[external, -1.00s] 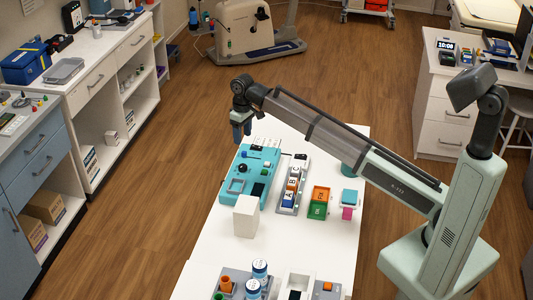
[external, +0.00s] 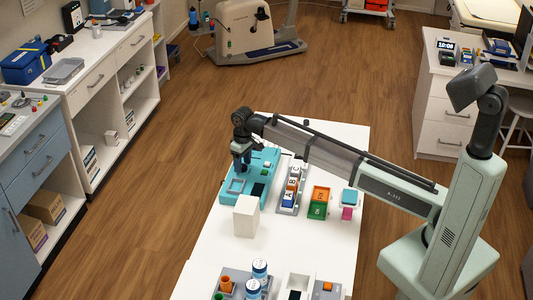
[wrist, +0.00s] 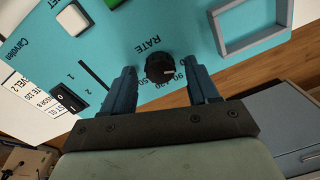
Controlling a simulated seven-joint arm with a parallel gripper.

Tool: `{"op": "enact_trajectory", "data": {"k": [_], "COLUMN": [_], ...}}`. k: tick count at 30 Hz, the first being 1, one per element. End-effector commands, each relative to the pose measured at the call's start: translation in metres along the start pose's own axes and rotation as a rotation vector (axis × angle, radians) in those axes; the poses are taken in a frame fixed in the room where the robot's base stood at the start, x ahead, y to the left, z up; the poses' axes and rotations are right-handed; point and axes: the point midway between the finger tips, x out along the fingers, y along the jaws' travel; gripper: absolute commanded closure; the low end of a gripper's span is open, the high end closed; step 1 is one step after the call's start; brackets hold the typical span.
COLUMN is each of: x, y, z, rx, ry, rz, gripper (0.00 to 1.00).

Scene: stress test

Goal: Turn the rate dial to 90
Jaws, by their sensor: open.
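The rate dial (wrist: 159,69) is a black knurled knob with a pale line on top, on the teal panel (wrist: 175,25) in the wrist view. My gripper (wrist: 162,80) is open, with one blue finger on each side of the dial and a gap at each side. In the external view my gripper (external: 241,160) is low over the teal panel (external: 232,199) and hides the dial there.
The panel also has a black rocker switch (wrist: 69,98), a green button (wrist: 99,12) and a raised grey square frame (wrist: 252,38). A white block (external: 246,216) stands by the panel's near end.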

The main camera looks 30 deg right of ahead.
Motion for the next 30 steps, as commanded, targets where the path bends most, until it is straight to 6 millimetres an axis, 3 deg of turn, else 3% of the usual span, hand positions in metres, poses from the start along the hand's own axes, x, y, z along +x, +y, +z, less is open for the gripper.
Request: {"op": "enact_trajectory", "data": {"k": [11,27,30], "x": [0.0038,0.0036,0.0036], "y": [0.0,0.0001,0.0001], "z": [0.0,0.0,0.0], "rx": [0.0,0.0,0.0], "ry": [0.001,0.001,0.001], "rz": [0.0,0.0,0.0], "gripper": [0.41,0.92,0.96]}}
